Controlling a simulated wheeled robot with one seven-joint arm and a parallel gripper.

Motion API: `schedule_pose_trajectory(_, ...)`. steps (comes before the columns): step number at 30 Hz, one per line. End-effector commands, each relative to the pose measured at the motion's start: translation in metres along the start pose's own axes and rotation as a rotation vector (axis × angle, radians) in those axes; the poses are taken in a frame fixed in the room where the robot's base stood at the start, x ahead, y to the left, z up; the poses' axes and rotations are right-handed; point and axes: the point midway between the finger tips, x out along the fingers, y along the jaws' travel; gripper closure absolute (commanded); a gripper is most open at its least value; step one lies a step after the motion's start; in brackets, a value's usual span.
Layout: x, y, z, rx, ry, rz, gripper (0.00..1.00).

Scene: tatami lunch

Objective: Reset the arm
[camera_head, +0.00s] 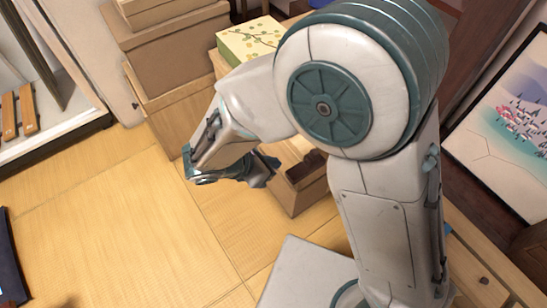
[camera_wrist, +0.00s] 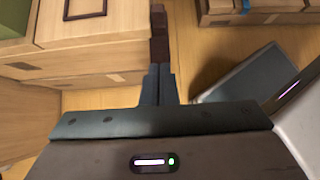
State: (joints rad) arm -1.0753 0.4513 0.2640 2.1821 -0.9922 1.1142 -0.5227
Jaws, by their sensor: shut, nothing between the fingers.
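My arm is folded in the head view, with its forearm bent back towards the lower left. My gripper (camera_head: 264,171) is small and partly hidden behind the wrist there. In the wrist view my gripper (camera_wrist: 158,80) has its two dark fingers together, with nothing held between them. The fingers point past the side of a light wooden chest (camera_wrist: 95,62); whether they touch it I cannot tell.
Stacked wooden boxes (camera_head: 172,60) stand at the back, with a green patterned box (camera_head: 250,38) beside them. A wooden box (camera_head: 302,190) is close behind my gripper. A framed landscape picture (camera_head: 510,125) is at the right. The tatami floor (camera_head: 130,220) at the left is largely clear.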

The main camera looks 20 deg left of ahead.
Motion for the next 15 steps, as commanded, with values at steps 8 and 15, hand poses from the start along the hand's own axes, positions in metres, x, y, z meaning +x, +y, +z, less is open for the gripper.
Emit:
schedule_pose_trajectory(8, 0.0, 0.0, 0.002, 0.004, 0.001, -0.002, 1.0)
schedule_pose_trajectory(15, -0.008, -0.029, 0.083, 0.289, 0.053, -0.125, 1.0)
